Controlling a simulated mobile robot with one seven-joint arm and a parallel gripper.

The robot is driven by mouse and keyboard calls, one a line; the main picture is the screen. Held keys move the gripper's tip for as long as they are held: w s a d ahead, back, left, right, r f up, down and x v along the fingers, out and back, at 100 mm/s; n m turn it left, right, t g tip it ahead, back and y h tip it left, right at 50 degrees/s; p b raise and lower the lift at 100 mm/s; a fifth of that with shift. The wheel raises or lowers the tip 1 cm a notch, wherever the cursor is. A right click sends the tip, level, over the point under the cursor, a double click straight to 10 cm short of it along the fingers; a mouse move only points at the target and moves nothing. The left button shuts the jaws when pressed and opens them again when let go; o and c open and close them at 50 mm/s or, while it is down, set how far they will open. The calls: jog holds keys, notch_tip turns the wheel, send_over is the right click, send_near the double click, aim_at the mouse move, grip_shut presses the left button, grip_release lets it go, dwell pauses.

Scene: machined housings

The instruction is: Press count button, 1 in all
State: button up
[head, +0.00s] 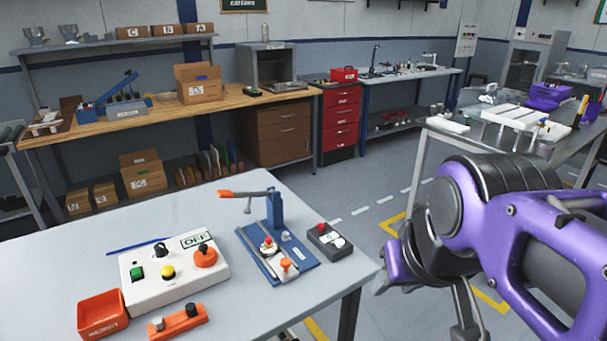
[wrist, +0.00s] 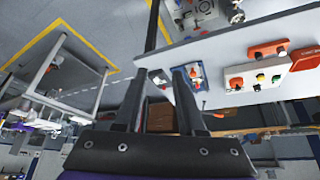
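A small dark box (head: 330,239) with a red button and white round parts sits at the right of the near table. A white control panel (head: 150,292) to its left carries green, yellow, black and orange-red controls and an "OFF" label. I cannot read a count label on either. My gripper (wrist: 160,74) is open and empty in the wrist view, its two dark fingers apart. In the head view it hangs at the lower right, off the table's right edge, partly hidden by my arm. The panel also shows in the wrist view (wrist: 252,72).
A blue-based lever fixture (head: 295,252) stands between panel and box, its orange-tipped handle raised. An orange tray (head: 103,313) and an orange two-knob block (head: 178,322) lie in front. A blue rod lies behind the panel. The table (head: 265,318) is clear at its front right.

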grip_shut()
dwell(1.4)
